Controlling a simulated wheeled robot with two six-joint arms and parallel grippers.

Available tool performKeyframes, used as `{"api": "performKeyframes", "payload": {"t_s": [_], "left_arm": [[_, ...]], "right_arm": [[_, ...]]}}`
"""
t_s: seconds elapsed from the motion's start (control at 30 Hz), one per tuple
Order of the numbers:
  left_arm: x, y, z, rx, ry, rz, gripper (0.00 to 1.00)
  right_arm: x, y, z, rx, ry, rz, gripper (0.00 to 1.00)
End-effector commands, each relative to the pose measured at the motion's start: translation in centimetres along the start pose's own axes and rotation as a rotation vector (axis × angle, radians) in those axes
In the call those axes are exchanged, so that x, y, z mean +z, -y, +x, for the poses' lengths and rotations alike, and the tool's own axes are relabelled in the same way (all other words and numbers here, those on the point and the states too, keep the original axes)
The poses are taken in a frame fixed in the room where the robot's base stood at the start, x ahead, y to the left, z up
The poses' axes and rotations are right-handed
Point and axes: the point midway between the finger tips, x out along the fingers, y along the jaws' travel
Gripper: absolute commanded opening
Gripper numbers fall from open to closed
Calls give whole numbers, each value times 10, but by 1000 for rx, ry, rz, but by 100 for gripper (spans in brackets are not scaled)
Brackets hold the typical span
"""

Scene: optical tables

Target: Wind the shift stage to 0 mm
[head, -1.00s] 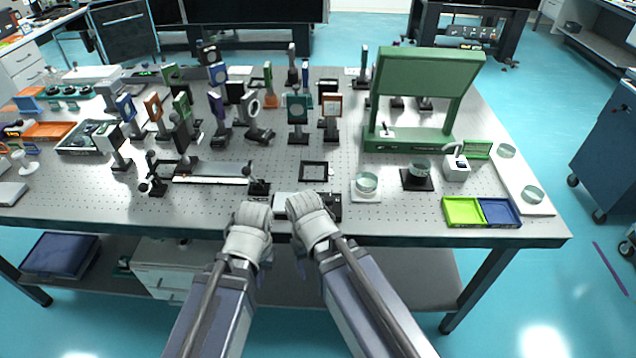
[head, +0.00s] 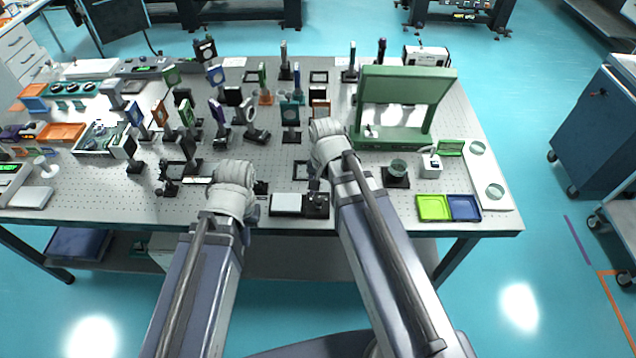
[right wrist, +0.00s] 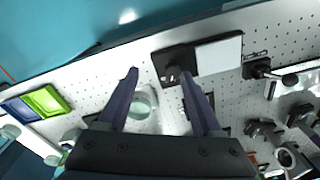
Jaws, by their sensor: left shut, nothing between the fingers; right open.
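A low black unit with a pale flat plate (head: 287,203) and a dark block (head: 317,207) with small fittings at its right end lies at the table's front edge; it looks like the shift stage. No scale reading is legible. In the right wrist view the plate (right wrist: 218,56) and dark block (right wrist: 174,64) lie just beyond my fingertips. My right gripper (right wrist: 160,74) is open and empty, above the table beside the block; its fingers are largely hidden in the head view. My left gripper (head: 250,208) is shut and empty, left of the unit, its fingertips mostly hidden by its wrist.
A glass dish (right wrist: 143,102) shows between and below my right fingers. Many optics mounts crowd the table (head: 235,150) behind and left.

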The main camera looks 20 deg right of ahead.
Motion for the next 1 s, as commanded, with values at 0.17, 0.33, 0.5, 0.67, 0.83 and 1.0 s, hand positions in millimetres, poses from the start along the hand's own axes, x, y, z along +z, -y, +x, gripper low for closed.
{"api": "performKeyframes", "payload": {"t_s": [0.17,0.33,0.5,0.67,0.83,1.0], "left_arm": [[0,0,-4,0,0,0,0],[0,0,-3,0,0,0,0],[0,0,-3,0,0,0,0],[0,0,-3,0,0,0,0],[0,0,-2,0,0,0,0],[0,-1,7,0,0,0,0]], "right_arm": [[-16,13,-3,10,12,399,67],[-24,22,-1,25,17,741,67],[-29,28,-1,35,18,946,67],[-29,29,-1,39,18,1014,67],[-29,28,0,39,18,1017,67],[-29,28,8,39,18,1015,67]]}}
